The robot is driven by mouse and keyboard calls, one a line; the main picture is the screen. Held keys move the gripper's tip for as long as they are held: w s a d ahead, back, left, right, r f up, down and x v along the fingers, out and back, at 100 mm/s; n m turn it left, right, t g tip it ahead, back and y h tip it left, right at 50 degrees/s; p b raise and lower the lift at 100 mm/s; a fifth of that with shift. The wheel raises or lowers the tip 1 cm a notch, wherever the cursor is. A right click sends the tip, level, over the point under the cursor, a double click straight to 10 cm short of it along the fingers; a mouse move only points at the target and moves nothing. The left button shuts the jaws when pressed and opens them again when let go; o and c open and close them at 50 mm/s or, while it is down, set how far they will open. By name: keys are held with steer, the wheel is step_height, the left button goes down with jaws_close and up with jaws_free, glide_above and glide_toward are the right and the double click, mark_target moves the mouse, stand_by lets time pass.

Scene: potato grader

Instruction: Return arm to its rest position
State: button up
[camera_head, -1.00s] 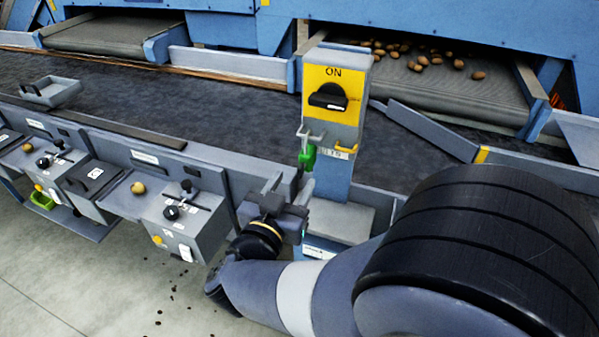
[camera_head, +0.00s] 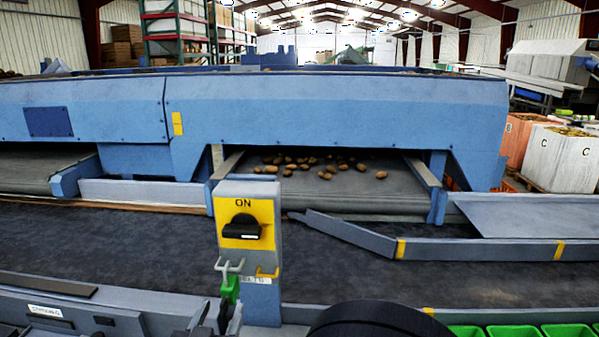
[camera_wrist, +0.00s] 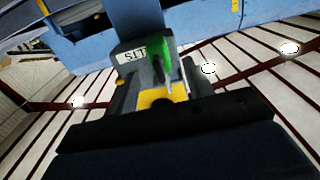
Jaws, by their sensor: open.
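My gripper (camera_head: 218,314) shows only partly at the bottom edge of the head view, just below the switch post. In the wrist view my gripper (camera_wrist: 155,82) is open, with its fingers apart and nothing seen held between them. The switch box (camera_head: 248,225) has a yellow plate marked ON and a black rotary handle (camera_head: 241,227) lying roughly level. A green tag or padlock (camera_head: 229,290) hangs from the grey hook under the box, close to my gripper. It also shows in the wrist view (camera_wrist: 165,58). Most of my arm is out of the head view.
A dark conveyor belt (camera_head: 120,245) runs across behind the switch post. Potatoes (camera_head: 325,168) lie on a roller belt under the blue machine (camera_head: 330,110). Green crates (camera_head: 515,331) stand at bottom right.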

mark_target(226, 292)
steer(key=w, duration=0.2)
steer(key=w+p, duration=0.1)
steer(key=w, duration=0.3)
steer(key=shift+w+d+r, duration=0.25)
steer(key=shift+w+r, duration=0.15)
steer(key=shift+s+r+p, duration=0.1)
steer(key=shift+r+p, duration=0.2)
steer(key=shift+p, duration=0.15)
steer(key=shift+s+r, duration=0.1)
steer(key=shift+s, duration=0.35)
steer(key=shift+w+f, duration=0.1)
steer(key=shift+f, duration=0.1)
